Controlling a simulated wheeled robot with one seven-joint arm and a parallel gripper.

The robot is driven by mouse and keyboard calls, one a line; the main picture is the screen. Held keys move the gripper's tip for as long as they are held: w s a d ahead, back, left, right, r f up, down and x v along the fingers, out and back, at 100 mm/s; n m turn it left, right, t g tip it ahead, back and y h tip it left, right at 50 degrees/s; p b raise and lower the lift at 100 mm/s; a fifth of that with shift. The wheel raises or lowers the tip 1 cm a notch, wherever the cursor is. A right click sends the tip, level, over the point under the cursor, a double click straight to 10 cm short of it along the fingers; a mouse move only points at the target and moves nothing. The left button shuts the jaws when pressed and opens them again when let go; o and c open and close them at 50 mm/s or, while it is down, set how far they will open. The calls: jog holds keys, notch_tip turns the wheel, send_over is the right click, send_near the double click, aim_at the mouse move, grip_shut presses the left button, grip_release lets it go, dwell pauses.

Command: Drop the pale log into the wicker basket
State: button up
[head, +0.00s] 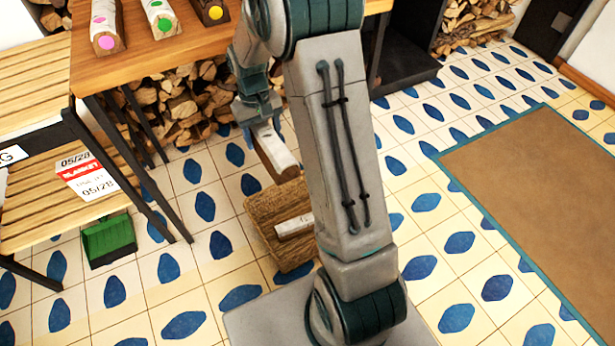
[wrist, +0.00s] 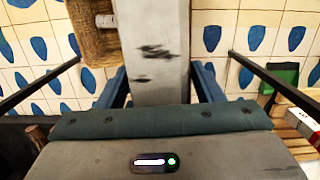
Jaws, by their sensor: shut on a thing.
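My gripper (head: 264,122) is shut on the pale log (head: 274,150), which hangs below it in the head view. The log's upper face is whitish and its near end is brown. In the wrist view the log (wrist: 158,50) is grey-white with dark marks, running away between my fingers. The brown wicker basket (head: 268,212) stands on the floor just below the log in the head view and is partly hidden by my arm. In the wrist view the basket (wrist: 90,42) lies left of the log and lower. A small pale piece (head: 294,226) shows at the basket.
A wooden table (head: 150,55) at upper left bears logs with pink (head: 106,28), green and yellow dots. Stacked firewood (head: 180,100) is beneath it. A slatted shelf (head: 40,190) and a green dustpan (head: 109,240) are at left. A brown mat (head: 530,170) lies right.

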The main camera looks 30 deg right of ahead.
jog(key=w+d+f+n+t+h+p, duration=0.1)
jog(key=w+d+f+n+p, duration=0.1)
jog(key=d+f+n, duration=1.05)
jog(key=s+d+f+n+t+p, duration=0.1)
jog(key=s+f+n, duration=0.3)
jog(key=f+n, duration=0.8)
jog(key=shift+s+f+n+t+y, duration=0.15)
jog(key=shift+f+n+t+y, duration=0.25)
jog(key=shift+n, duration=4.15)
jog(key=shift+s+a+f+n, duration=0.3)
jog(key=shift+s+f+n, duration=0.3)
jog(key=shift+n, duration=0.3)
jog(key=shift+a, duration=0.1)
